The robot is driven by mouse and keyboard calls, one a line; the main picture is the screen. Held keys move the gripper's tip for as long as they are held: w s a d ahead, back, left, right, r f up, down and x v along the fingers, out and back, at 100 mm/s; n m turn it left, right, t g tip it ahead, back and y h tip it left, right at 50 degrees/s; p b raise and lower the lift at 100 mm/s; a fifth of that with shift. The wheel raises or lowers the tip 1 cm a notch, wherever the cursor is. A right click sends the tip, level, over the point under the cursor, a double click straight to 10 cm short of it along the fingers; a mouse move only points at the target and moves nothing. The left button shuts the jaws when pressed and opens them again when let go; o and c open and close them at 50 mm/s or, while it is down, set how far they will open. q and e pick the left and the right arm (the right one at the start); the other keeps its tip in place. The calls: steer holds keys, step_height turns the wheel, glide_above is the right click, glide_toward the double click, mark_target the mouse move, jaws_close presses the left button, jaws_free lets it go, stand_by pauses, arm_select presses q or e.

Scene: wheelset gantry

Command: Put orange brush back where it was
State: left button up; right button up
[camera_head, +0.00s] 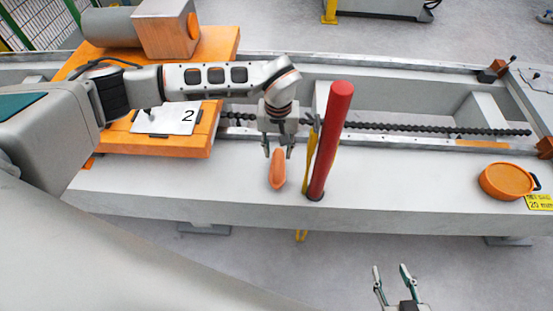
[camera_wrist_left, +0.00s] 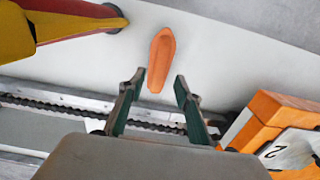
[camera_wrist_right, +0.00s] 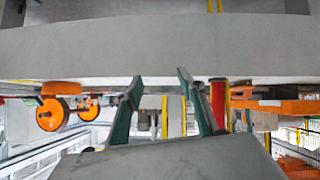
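The orange brush (camera_head: 277,169) is a small elongated orange piece on the grey beam top, just left of the red post. It also shows in the left wrist view (camera_wrist_left: 161,58), beyond the fingertips. My left gripper (camera_head: 278,150) points down at the brush's far end. Its fingers (camera_wrist_left: 158,88) are open with a gap between them, and nothing is seen clamped. Whether they touch the brush cannot be told. My right gripper (camera_head: 391,272) is low in front of the beam, fingers apart and empty; in the right wrist view its fingers (camera_wrist_right: 156,76) face the beam's side.
A red post (camera_head: 331,140) with a yellow piece (camera_head: 309,160) stands close right of the brush. An orange block with a "2" plate (camera_head: 165,119) lies left. A round orange container (camera_head: 506,181) sits at right. The beam top (camera_head: 410,180) between post and container is clear.

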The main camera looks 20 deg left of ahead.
mark_target(278, 162)
arm_select(q)
step_height(278, 162, up, 5)
steer(key=shift+p, duration=0.35)
arm_select(e)
steer(key=shift+s+d+f, duration=0.15)
steer(key=shift+s+f, duration=0.4)
steer(key=shift+s, duration=0.2)
steer(key=shift+w+r, duration=0.25)
steer(key=shift+d, duration=0.1)
